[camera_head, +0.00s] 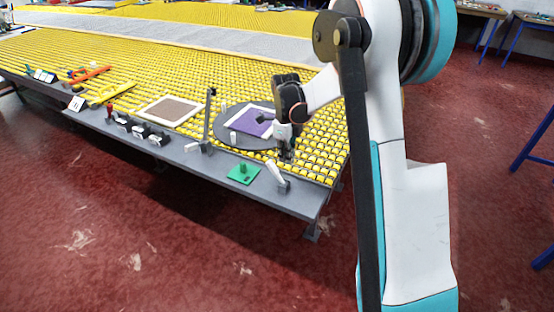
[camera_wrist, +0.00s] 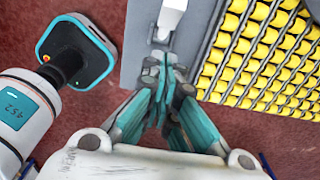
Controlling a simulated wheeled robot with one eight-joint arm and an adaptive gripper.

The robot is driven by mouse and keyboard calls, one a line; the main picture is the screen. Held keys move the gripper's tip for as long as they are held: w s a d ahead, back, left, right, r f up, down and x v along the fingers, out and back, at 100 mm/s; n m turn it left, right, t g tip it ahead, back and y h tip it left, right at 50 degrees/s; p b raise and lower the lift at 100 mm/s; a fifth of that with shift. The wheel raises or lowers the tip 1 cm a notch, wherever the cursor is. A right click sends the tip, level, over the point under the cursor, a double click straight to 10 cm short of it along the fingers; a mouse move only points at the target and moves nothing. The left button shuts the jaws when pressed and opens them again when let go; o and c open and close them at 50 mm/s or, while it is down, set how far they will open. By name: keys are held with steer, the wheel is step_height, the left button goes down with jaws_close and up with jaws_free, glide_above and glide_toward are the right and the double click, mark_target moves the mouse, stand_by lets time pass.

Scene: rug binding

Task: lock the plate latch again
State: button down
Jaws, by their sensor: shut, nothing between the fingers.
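A white lever on a small grey mount (camera_head: 279,176), which looks like the plate latch, stands on the grey table edge. It leans up toward the left in the head view. The white lever (camera_wrist: 172,14) also shows at the top of the wrist view, just beyond my fingertips. My gripper (camera_head: 286,153) points down above and close to the lever. In the wrist view its fingers (camera_wrist: 164,62) are together and empty; I cannot tell whether they touch the mount. The round dark plate (camera_head: 224,130) lies left of my gripper with a purple rug piece (camera_head: 252,123) on it.
A green block with a peg (camera_head: 243,174) sits left of the lever. A dark upright post (camera_head: 208,118) stands by the plate. A framed brown rug piece (camera_head: 171,111) and several small tools lie farther left. Yellow rollers (camera_head: 317,150) cover the table behind.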

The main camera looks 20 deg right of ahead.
step_height(320, 180, up, 8)
steer(key=w+a+p, duration=0.2)
steer(key=w, duration=0.1)
steer(key=shift+r, duration=0.25)
steer(key=shift+a, duration=0.1)
steer(key=s+a+r+n+t, duration=0.2)
steer(key=s+a+r+n, duration=0.1)
steer(key=s+r+n, duration=0.4)
steer(key=s+a+r+n+t, duration=0.2)
steer(key=s+a+r+n, duration=0.2)
steer(key=s+n, duration=0.35)
steer(key=s+a+f+n+t+b, duration=0.1)
steer(key=s+a+n, duration=0.1)
steer(key=s+n, duration=0.5)
steer(key=s+a+f+n+t, duration=0.2)
steer(key=s+n, duration=0.5)
steer(key=s, duration=0.2)
steer(key=shift+s+b, duration=0.35)
